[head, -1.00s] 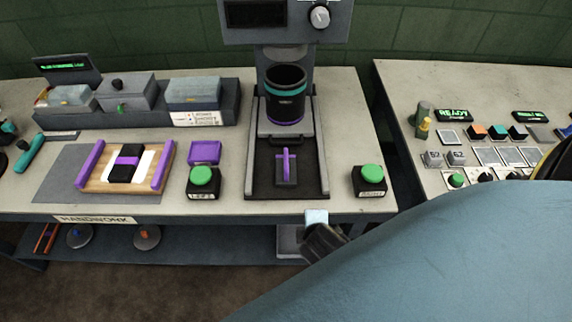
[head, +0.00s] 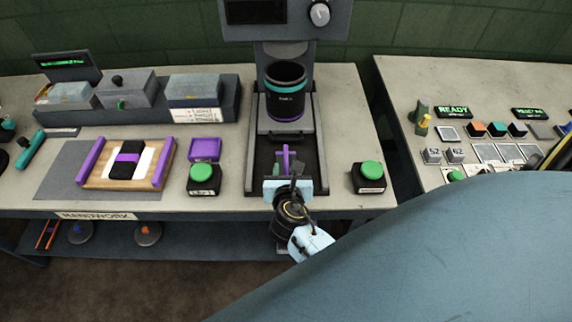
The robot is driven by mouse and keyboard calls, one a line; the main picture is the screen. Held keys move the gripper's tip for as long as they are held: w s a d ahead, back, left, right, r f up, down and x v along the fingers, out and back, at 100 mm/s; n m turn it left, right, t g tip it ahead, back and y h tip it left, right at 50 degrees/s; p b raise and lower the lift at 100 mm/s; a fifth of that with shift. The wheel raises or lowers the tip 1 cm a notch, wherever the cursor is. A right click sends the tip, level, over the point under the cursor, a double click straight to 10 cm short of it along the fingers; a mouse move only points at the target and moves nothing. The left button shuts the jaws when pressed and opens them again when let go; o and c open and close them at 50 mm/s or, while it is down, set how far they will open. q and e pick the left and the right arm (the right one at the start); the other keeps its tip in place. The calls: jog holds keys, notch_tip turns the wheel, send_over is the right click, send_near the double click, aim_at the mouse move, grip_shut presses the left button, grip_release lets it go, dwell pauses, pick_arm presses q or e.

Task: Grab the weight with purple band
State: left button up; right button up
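A black block with a purple band (head: 127,160) lies on a wooden board with purple side rails (head: 90,160) at the left of the table. A dark piece with an upright purple handle (head: 285,156) stands in the black tray of the press, partly hidden by my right gripper. A black cylinder with a teal band (head: 286,95) and some purple near its base stands behind it. My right gripper (head: 288,187) is at the tray's front edge, just in front of the purple handle. Its finger gap is unclear, and contact cannot be told. My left gripper is out of view.
Green buttons (head: 202,173) and (head: 370,171) flank the press tray. A purple square holder (head: 205,149) is behind the left button. Discs with blue and orange knobs lie on the lower shelf (head: 190,245). My blue arm covers the lower right.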

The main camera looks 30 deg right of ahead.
aim_at(286, 158)
jog(key=x, duration=0.7)
jog(key=shift+w+d+r+b, duration=0.1)
jog(key=shift+w+b, duration=0.15)
jog(key=shift+b, duration=0.15)
jog(key=shift+c, duration=0.4)
grip_shut()
dwell(0.5)
jog(key=shift+r, duration=0.1)
